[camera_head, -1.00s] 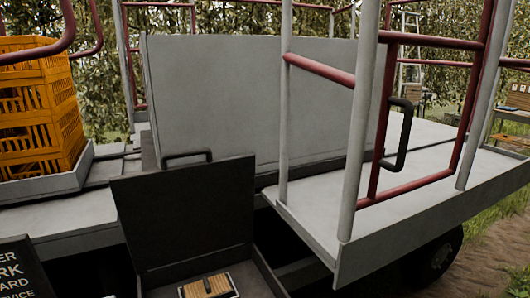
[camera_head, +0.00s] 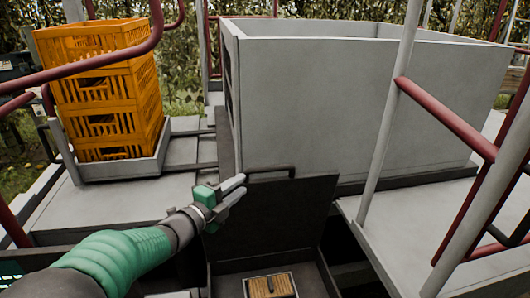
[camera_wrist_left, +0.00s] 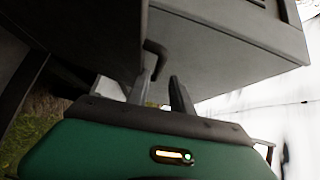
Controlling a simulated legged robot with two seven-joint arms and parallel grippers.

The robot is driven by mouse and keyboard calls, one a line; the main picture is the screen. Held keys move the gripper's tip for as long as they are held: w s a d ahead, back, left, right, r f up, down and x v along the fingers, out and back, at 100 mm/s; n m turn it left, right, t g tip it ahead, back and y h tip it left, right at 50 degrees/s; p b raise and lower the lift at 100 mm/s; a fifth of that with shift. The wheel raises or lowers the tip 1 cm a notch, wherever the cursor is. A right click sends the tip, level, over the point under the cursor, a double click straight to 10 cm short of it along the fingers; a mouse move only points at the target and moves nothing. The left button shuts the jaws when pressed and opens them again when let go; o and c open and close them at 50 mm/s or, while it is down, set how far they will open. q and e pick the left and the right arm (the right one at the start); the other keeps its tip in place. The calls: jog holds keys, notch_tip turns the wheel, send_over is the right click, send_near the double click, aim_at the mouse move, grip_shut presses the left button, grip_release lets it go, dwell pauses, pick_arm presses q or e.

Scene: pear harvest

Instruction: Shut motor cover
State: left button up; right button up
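The motor cover (camera_head: 285,215) is a dark panel standing raised and open behind its compartment (camera_head: 323,272). A dark bar handle (camera_head: 270,170) is on its top edge. My left gripper (camera_head: 240,188) is at the upper left edge of the cover, just left of and slightly below the handle in the picture. Its two fingers are apart with nothing between them. In the left wrist view the gripper (camera_wrist_left: 158,92) is open, and a dark bent bar, apparently the handle (camera_wrist_left: 154,50), shows just beyond the fingertips. My right gripper is not in view.
A large grey bin (camera_head: 350,100) stands directly behind the cover. Stacked orange crates (camera_head: 105,90) sit on a grey tray at the left. Grey and red rails (camera_head: 450,120) rise at the right and cross the upper left. A tan slatted part (camera_head: 270,287) lies inside the compartment.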

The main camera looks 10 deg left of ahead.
pick_arm(q)
jog(key=p, duration=0.2)
send_near(272, 170)
jog(key=w, duration=0.1)
jog(key=p+x, duration=0.2)
jog(key=x, duration=0.7)
jog(key=shift+s+d+f, duration=0.1)
jog(key=shift+d, duration=0.05)
jog(key=w, duration=0.1)
jog(key=w+p, duration=0.1)
jog(key=w, duration=0.1)
jog(key=shift+w+f, duration=0.25)
jog(key=shift+w, duration=0.05)
jog(key=shift+w+d, duration=0.1)
jog(key=shift+d, duration=0.1)
jog(key=shift+c, duration=0.4)
jog(key=shift+w+d, duration=0.1)
jog(key=shift+d, duration=0.3)
jog(key=c, duration=0.5)
jog(key=shift+a, duration=0.2)
grip_shut()
jog(key=shift+a+f, duration=0.1)
jog(key=shift+a, duration=0.1)
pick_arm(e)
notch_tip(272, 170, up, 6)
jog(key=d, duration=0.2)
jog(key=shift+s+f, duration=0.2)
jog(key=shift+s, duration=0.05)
